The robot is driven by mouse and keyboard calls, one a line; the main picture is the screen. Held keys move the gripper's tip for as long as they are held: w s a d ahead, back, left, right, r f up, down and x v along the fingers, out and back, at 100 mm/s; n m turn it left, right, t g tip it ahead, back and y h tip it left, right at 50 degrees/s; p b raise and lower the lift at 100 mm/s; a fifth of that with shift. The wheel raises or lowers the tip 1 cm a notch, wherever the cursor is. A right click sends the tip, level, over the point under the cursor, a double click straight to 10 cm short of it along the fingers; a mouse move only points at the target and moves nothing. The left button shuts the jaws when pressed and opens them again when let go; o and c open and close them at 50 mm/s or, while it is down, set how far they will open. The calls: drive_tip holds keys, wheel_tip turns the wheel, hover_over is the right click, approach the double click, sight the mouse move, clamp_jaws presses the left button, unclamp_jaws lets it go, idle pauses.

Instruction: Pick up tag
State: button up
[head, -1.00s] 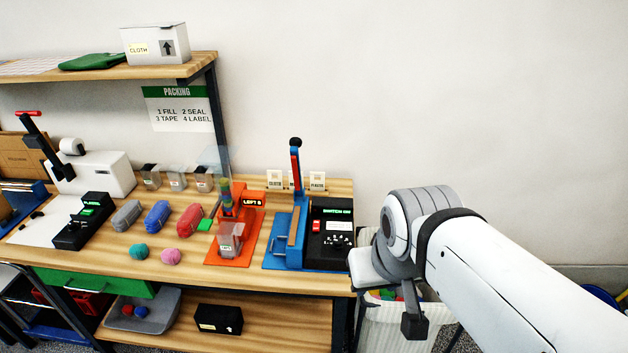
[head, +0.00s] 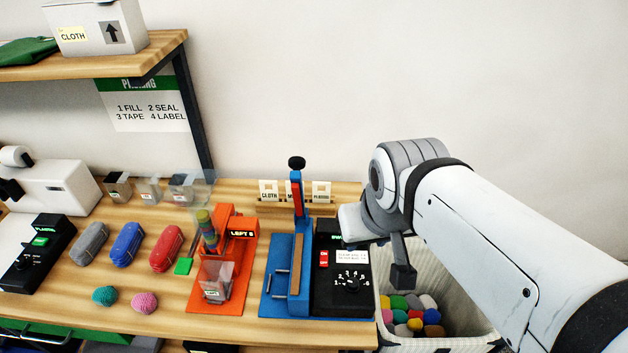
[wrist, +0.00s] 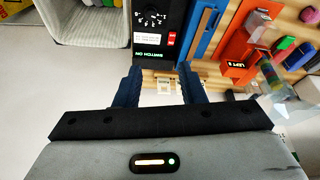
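Three pale tags stand in a row in a wooden rack (head: 324,209) at the back edge of the bench. They are the CLOTH tag (head: 268,191), a middle tag partly hidden by the sealer's upright lever, and the PLASTIC tag (head: 321,192). My gripper (wrist: 158,85) shows two dark, spread fingers in the wrist view, with nothing held. One tag (wrist: 166,86) appears between the fingertips in that view; its distance is hard to judge. In the head view my gripper hangs right of the rack, partly hidden behind my arm.
A blue sealer (head: 284,274) with a tall lever and a black switch box (head: 340,265) stand before the rack. An orange dispenser (head: 235,254) is left of them. A white bin (head: 455,306) of coloured balls is below my arm. A shelf (head: 165,50) overhangs the left.

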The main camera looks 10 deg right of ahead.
drive_tip(key=shift+o, duration=1.4)
drive_tip(key=shift+w+d, duration=0.1)
drive_tip(key=shift+w, duration=0.3)
drive_tip(key=o, duration=0.3)
drive_tip(key=shift+m, duration=0.4)
drive_tip(key=w, duration=0.3)
drive_tip(key=w+b, duration=0.1)
drive_tip(key=w, duration=0.2)
drive_tip(key=w+f+b, duration=0.1)
drive_tip(key=w, duration=0.3)
drive_tip(key=shift+d+f, duration=0.1)
drive_tip(key=shift+d, duration=0.2)
drive_tip(key=m+h+b, duration=0.1)
drive_tip(key=m+b, duration=0.1)
drive_tip(key=b, duration=0.2)
hover_over(321, 192)
drive_tip(key=s, duration=0.1)
wheel_tip(321, 192, down, 23)
drive_tip(key=shift+d+r, duration=0.1)
drive_tip(key=shift+s+a+p+x, duration=0.15)
drive_tip(key=shift+p+x, duration=0.2)
drive_tip(key=shift+x, duration=0.55)
drive_tip(key=shift+s+p+x, duration=0.1)
drive_tip(key=shift+p+x, duration=0.25)
drive_tip(key=shift+x, duration=0.6)
drive_tip(key=shift+s+a+p+x, duration=0.15)
drive_tip(key=shift+p+x, duration=0.2)
drive_tip(key=shift+x, duration=0.55)
